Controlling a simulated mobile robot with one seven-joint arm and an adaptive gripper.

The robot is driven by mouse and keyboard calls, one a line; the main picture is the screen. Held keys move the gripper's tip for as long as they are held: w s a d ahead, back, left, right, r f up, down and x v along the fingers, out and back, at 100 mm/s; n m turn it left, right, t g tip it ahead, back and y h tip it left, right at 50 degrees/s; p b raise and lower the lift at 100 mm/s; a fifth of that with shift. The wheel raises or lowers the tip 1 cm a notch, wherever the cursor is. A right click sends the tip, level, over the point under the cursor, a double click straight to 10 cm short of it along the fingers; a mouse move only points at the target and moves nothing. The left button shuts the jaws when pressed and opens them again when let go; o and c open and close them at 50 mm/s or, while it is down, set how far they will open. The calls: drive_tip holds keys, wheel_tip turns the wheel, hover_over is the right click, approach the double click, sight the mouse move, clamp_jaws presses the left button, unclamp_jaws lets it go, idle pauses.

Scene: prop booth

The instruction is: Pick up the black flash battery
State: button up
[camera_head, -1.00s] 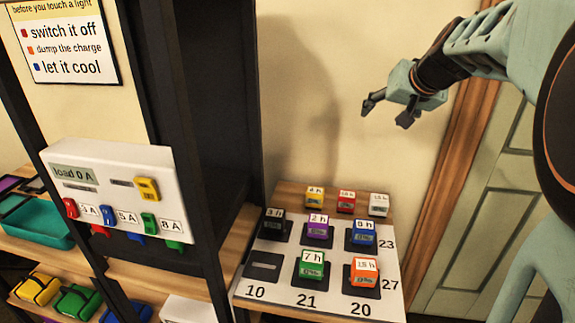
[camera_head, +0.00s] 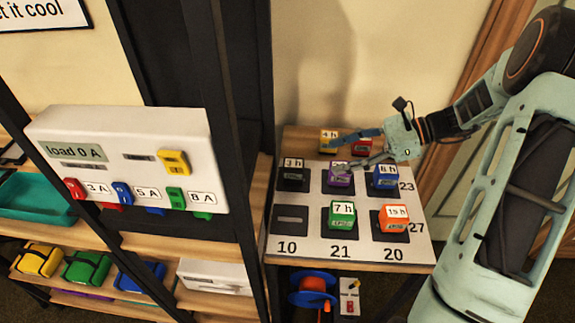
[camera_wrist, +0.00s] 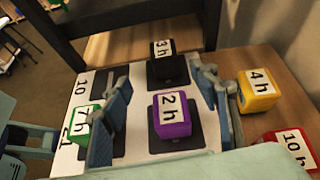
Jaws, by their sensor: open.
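The black flash battery (camera_head: 293,179), labelled 3 h, stands on a dark pad at the left of the white board (camera_head: 312,250). It also shows upright at the top centre of the wrist view (camera_wrist: 165,74). My gripper (camera_head: 336,156) is open and empty, to the right of the black battery and apart from it. In the wrist view my gripper (camera_wrist: 162,84) has its fingers spread on either side of the purple 2 h battery (camera_wrist: 172,121), with the black battery beyond the fingertips. The gripper partly covers the purple battery in the head view.
Blue (camera_head: 385,177), green (camera_head: 343,216) and orange (camera_head: 394,219) batteries stand on neighbouring pads. The yellow (camera_head: 328,140) and red (camera_head: 362,146) batteries stand behind. An empty pad (camera_head: 290,219) lies in front of the black battery. A dark shelf post (camera_head: 232,150) rises at the left.

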sight(294, 163)
drive_tip(key=shift+w+a+m+y, duration=0.1)
drive_tip(key=shift+w+m+y, duration=0.05)
drive_tip(key=shift+m+y, duration=0.25)
drive_tip(key=shift+a, duration=0.35)
drive_tip(key=x, duration=0.4)
drive_tip(key=shift+a, duration=0.3)
drive_tip(key=x, duration=0.5)
drive_tip(key=shift+w+a+f, duration=0.25)
drive_tip(key=shift+f, duration=0.1)
clamp_jaws()
